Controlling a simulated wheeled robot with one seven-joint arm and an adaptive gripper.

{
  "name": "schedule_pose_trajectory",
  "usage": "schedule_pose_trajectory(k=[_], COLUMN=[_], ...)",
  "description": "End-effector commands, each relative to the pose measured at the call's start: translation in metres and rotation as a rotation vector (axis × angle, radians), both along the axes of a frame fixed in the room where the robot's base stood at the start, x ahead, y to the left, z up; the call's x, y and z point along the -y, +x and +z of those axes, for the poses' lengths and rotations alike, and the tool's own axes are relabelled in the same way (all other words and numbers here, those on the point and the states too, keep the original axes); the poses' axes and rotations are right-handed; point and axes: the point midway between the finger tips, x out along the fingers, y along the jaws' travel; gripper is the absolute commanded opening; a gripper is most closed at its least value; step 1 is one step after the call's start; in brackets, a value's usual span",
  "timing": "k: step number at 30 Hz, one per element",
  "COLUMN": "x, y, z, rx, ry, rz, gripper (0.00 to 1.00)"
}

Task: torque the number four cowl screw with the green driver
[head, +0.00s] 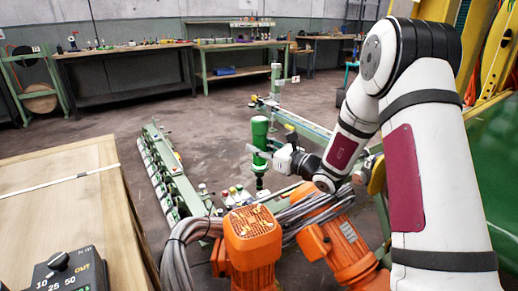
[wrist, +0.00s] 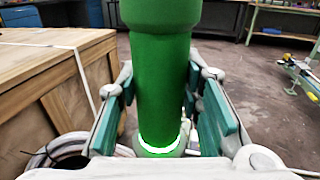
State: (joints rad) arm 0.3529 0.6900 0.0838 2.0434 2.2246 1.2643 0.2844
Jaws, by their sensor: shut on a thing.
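The green driver (head: 259,134) stands upright in the head view, held in my gripper (head: 266,158). Its dark lower end (head: 260,182) points down above a cluster of coloured knobs. In the wrist view the green driver (wrist: 161,80) fills the middle, with a bright white ring near its lower end. My gripper's green-padded fingers (wrist: 163,105) stand on both sides of it. The driver's tip is hidden in the wrist view. I cannot make out the number four cowl screw in either view.
Orange motors (head: 252,236) with grey cables sit just in front of the driver. A wooden crate (head: 60,200) is at left, with a dial box (head: 68,272) at its near corner. A green rail (head: 172,172) lies on the floor. Workbenches line the back wall.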

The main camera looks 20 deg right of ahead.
Motion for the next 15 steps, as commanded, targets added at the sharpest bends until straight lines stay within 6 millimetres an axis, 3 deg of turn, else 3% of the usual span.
schedule_pose_trajectory(k=[5,15], x=[0.000,0.000], y=[0.001,0.001], z=[0.000,-0.021], rx=[0.004,0.005], ry=[0.000,0.001], rz=[0.000,0.000], gripper=[0.00,0.00])
